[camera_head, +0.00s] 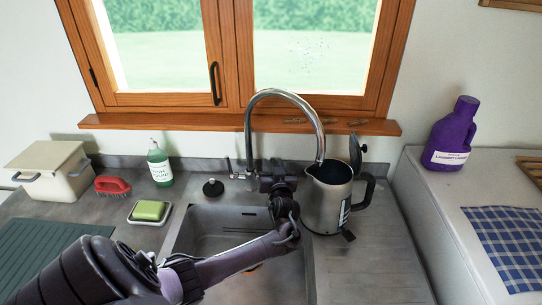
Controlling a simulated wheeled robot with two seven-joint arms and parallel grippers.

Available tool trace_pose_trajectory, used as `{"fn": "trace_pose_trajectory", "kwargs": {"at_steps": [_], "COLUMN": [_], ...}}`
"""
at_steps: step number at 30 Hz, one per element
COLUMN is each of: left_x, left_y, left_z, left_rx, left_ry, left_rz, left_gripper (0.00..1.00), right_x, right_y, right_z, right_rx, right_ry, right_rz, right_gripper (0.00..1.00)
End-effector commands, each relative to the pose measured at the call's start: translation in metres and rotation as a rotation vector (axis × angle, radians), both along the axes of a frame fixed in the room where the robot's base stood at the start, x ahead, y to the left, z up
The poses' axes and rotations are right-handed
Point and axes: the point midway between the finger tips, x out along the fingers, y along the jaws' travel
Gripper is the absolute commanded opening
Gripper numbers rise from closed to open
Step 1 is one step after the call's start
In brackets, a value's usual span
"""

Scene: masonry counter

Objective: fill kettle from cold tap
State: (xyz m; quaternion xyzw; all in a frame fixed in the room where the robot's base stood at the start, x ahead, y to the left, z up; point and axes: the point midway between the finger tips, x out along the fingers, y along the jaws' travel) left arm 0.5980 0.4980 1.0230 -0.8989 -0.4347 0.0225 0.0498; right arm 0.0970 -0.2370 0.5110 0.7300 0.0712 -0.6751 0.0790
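The kettle (327,204) is brushed steel with a dark handle on its right. Its dark lid (355,152) stands open. It appears upright at the sink's right edge, its open mouth under the end of the curved chrome tap (249,122). No water stream is visible. A small lever (229,167) shows left of the tap's base. My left arm reaches over the sink, and my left gripper (274,172) is at the tap's base, just left of the kettle. It hides whatever is on the tap's right side. Its finger opening is unclear. My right gripper is out of view.
The sink (205,225) lies below my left arm. A black plug (213,188), green soap bottle (159,164), soap dish (149,213), red brush (112,186) and cream bin (50,170) are left. A purple laundry bottle (453,135) stands right. Counter right of the kettle is clear.

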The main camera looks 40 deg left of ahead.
Motion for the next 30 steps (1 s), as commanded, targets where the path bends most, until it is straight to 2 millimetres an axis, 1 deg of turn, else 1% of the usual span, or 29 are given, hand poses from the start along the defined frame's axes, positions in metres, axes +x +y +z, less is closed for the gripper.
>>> {"fn": "trace_pose_trajectory", "kwargs": {"at_steps": [2, 6, 12, 18, 20, 26, 30], "left_x": [0.007, 0.017, 0.022, 0.022, 0.022, 0.022, 0.022], "left_y": [0.011, 0.022, 0.028, 0.028, 0.028, 0.028, 0.028], "left_z": [0.003, 0.001, 0.0, 0.0, 0.0, 0.0, 0.0], "left_rx": [0.002, 0.001, -0.001, -0.001, -0.001, -0.001, -0.001], "left_ry": [0.001, 0.0, -0.001, 0.001, 0.001, 0.001, 0.001], "left_rz": [0.004, 0.001, -0.001, -0.001, -0.001, -0.001, -0.001], "left_gripper": [0.33, 0.33, 0.33, 0.33, 0.27, 0.01, 0.0], "right_x": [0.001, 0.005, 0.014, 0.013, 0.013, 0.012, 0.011], "right_y": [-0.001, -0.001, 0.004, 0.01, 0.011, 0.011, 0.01], "right_z": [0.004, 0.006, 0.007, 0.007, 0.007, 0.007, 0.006], "right_rx": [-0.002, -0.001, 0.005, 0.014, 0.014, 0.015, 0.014], "right_ry": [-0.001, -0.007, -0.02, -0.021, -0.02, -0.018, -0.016], "right_rz": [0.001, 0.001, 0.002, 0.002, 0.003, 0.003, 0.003], "right_gripper": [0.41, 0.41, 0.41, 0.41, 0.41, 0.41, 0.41]}}
